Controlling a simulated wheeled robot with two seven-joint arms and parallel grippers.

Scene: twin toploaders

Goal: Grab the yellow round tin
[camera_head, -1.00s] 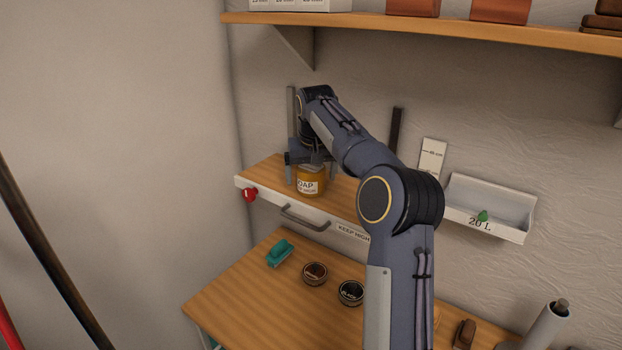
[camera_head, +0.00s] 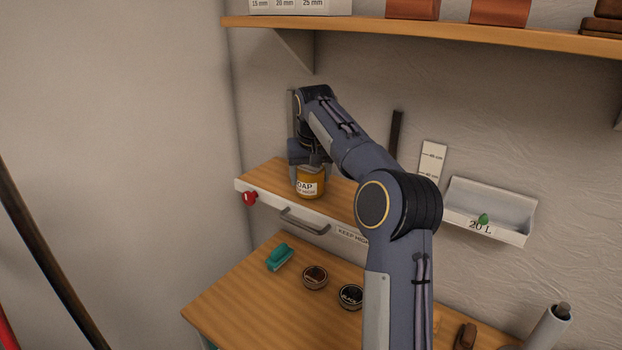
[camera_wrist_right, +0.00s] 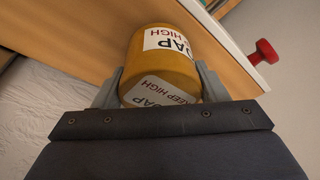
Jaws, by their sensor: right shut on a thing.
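The yellow round tin (camera_head: 311,183) stands upright on the small wooden shelf (camera_head: 262,172). Its white label reads SOAP and KEEP HIGH. My right gripper (camera_head: 308,168) comes down on it from above and is shut on it. In the right wrist view the tin (camera_wrist_right: 180,62) sits between the two grey fingers of the gripper (camera_wrist_right: 160,88), one on each side. The gripper and forearm hide part of the tin's top in the head view. My left gripper is not in view.
A red knob (camera_head: 249,198) and a grey handle (camera_head: 305,220) are on the shelf's white front. Below, a wooden bench (camera_head: 250,310) holds a teal brush (camera_head: 280,257) and two round tins (camera_head: 315,277). A white tray (camera_head: 492,207) is right; a higher shelf (camera_head: 430,32) runs above.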

